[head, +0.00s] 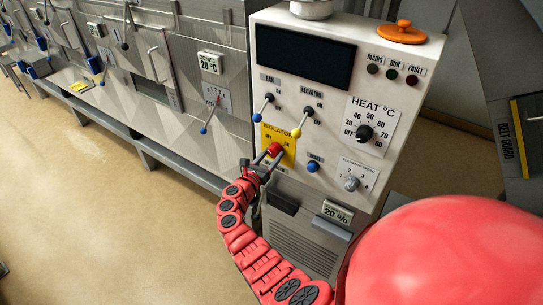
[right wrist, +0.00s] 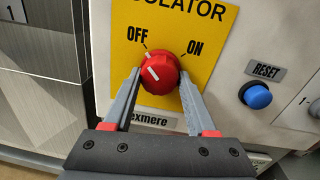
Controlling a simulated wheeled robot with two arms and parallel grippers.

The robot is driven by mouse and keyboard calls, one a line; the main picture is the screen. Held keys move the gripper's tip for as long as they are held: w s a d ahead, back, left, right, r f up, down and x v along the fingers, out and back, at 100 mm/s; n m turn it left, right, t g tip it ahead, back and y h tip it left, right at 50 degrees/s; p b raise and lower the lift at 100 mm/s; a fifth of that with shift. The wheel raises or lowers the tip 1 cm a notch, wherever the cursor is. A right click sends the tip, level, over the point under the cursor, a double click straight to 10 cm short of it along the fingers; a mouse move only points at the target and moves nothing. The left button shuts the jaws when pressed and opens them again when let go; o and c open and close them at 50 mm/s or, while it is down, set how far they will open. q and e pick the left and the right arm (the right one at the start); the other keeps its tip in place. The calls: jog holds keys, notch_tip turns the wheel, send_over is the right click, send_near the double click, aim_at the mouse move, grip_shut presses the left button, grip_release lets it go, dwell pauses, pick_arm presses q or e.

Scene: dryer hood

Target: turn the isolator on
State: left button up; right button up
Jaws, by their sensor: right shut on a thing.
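The isolator is a red round knob (head: 274,149) on a yellow plate (head: 287,138) at the lower left of the white control panel. In the right wrist view the knob (right wrist: 160,74) sits below the OFF and ON marks of the yellow plate (right wrist: 205,30). A white line on the knob lies left of its middle, towards the OFF side. My right gripper (head: 268,160) is at the knob, one finger on each side of it. In the right wrist view the fingers (right wrist: 160,84) are closed on the knob. My left gripper is not in view.
A blue reset button (right wrist: 257,96) is right of the knob. Above the plate are the fan lever (head: 264,107) and elevator lever (head: 302,121), close to my gripper. A heat dial (head: 365,133) is farther right. Open floor (head: 100,190) lies left.

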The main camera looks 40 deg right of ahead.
jog(key=shift+f, duration=0.1)
jog(key=shift+f+m+b, duration=0.15)
jog(key=shift+m+b, duration=0.65)
jog(key=shift+b, duration=0.15)
jog(key=m+b, duration=0.7)
jog(key=b, duration=0.3)
jog(key=m+h+b, duration=0.1)
jog(key=m+b, duration=0.7)
jog(key=b, duration=0.1)
jog(key=shift+w+a+f+g+b, duration=0.1)
jog(key=shift+w+g+b, duration=0.1)
jog(key=shift+g+b, duration=0.15)
jog(key=shift+r+m+b, duration=0.25)
jog(key=shift+m+b, duration=0.85)
jog(key=shift+b, duration=0.25)
jog(key=o, duration=1.4)
jog(key=shift+r, duration=0.1)
jog(key=shift+a, duration=0.1)
jog(key=b+v, duration=0.1)
jog(key=v, duration=1.6)
jog(key=shift+s+a+b, duration=0.1)
jog(key=shift+b, duration=0.25)
